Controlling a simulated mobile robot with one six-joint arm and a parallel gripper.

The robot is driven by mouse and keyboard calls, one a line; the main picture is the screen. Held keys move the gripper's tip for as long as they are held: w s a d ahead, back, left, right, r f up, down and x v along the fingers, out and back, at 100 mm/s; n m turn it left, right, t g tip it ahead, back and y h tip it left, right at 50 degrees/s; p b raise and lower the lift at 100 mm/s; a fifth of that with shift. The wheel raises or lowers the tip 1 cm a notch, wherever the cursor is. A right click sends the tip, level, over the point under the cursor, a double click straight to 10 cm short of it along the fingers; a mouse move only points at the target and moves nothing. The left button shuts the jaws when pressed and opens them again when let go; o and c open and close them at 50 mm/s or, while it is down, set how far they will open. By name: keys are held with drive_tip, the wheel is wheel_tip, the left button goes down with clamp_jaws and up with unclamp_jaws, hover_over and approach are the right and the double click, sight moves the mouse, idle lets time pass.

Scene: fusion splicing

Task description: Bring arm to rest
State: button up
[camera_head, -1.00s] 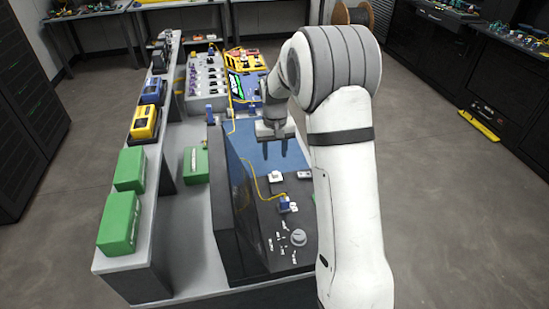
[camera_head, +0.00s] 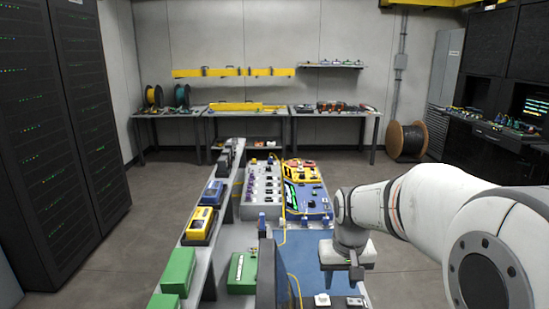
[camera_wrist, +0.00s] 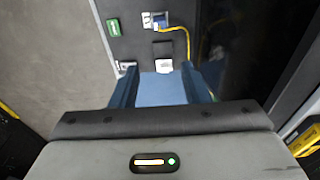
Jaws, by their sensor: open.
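My gripper (camera_head: 352,270) hangs over the right part of the workbench in the head view, pointing down, with my arm coming in from the right. In the wrist view its two fingers (camera_wrist: 160,88) stand apart with nothing between them. My fingertips are only partly visible in the head view.
A yellow cable (camera_wrist: 187,42) runs from a small connector device. A blue splicer-like machine (camera_head: 308,200) with a green screen stands further back. Green boxes (camera_head: 178,270) and yellow and blue devices line the left shelf. Open floor lies beyond the bench.

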drive_tip(key=s+r+t, duration=0.1)
drive_tip(key=s, duration=1.6)
drive_tip(key=shift+r+t, duration=0.3)
drive_tip(key=shift+r, duration=0.05)
drive_tip(key=shift+w, duration=0.1)
idle(0.4)
